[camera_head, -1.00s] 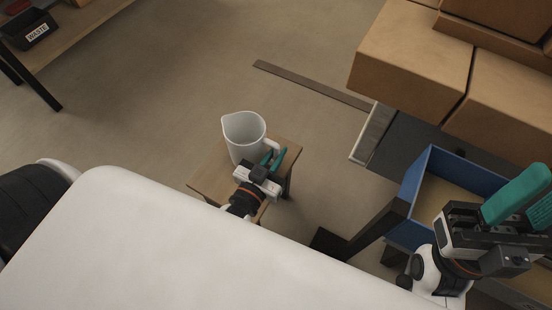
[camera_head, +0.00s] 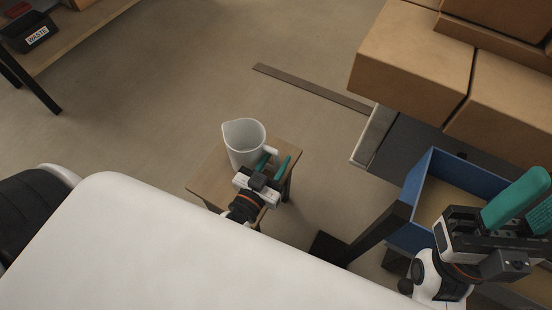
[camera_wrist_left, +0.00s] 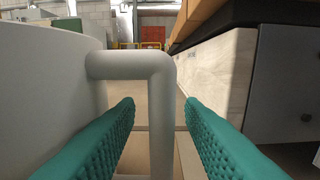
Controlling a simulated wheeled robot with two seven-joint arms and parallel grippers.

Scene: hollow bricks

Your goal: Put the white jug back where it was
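The white jug (camera_head: 243,150) stands upright on a small wooden stool (camera_head: 209,181) in the head view. Its handle points right, towards my left gripper (camera_head: 276,165). In the left wrist view, the jug's grey-white handle (camera_wrist_left: 161,110) stands between the two teal fingers of the left gripper (camera_wrist_left: 161,115). The fingers are open, with a visible gap on each side of the handle. My right gripper (camera_head: 525,208) is at the lower right of the head view, near the blue box, with its teal fingers apart and nothing seen between them.
A blue open box (camera_head: 418,190) lies at the right, by a dark surface (camera_head: 415,145) with cardboard boxes (camera_head: 415,65) behind. A table with a bin labelled WASTE (camera_head: 30,35) is at the upper left. The floor behind the stool is clear except for a flat strip (camera_head: 310,88).

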